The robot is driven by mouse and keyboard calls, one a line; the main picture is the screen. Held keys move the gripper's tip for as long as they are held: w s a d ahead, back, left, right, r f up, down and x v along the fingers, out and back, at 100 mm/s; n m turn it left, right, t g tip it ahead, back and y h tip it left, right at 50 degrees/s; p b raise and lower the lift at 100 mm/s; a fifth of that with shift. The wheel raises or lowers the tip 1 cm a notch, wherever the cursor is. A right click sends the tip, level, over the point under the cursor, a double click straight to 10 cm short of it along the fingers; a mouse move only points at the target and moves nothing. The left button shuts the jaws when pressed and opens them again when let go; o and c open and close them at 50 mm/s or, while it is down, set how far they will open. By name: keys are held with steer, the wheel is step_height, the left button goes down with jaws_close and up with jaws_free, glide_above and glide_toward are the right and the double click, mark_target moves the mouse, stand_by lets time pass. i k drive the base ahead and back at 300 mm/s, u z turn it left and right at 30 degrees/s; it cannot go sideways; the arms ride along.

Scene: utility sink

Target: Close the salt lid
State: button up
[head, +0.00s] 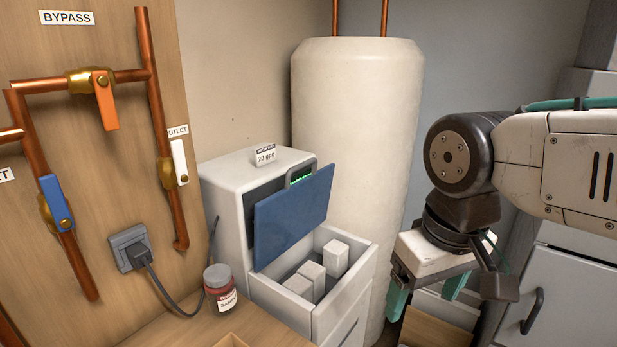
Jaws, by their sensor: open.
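The blue salt lid (292,218) stands tilted up and open on the white softener cabinet (223,189). Below and in front of it, the salt bin (340,290) is uncovered, with several white salt blocks (334,257) inside. The lid partly hides a small green-lit display behind it. My gripper (425,300) hangs to the right of the bin, pointing down, with its teal fingers apart and nothing seen between them. It is clear of the lid and the bin in the picture. Part of the gripper is hidden by its own wrist.
A tall cream tank (352,150) stands behind the cabinet. A red-filled jar (219,287) sits on the wooden surface at the cabinet's left. Copper pipes with an orange valve handle (106,103) and a blue one (55,202) run along the left panel. A cord runs from the socket (130,248).

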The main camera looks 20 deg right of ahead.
mark_target(282, 219)
steer(key=u, duration=0.55)
steer(key=k, duration=1.3)
steer(key=z, duration=0.05)
steer(key=i, duration=0.5)
steer(key=z, duration=0.75)
steer(key=i, duration=1.4)
steer(key=u, duration=0.65)
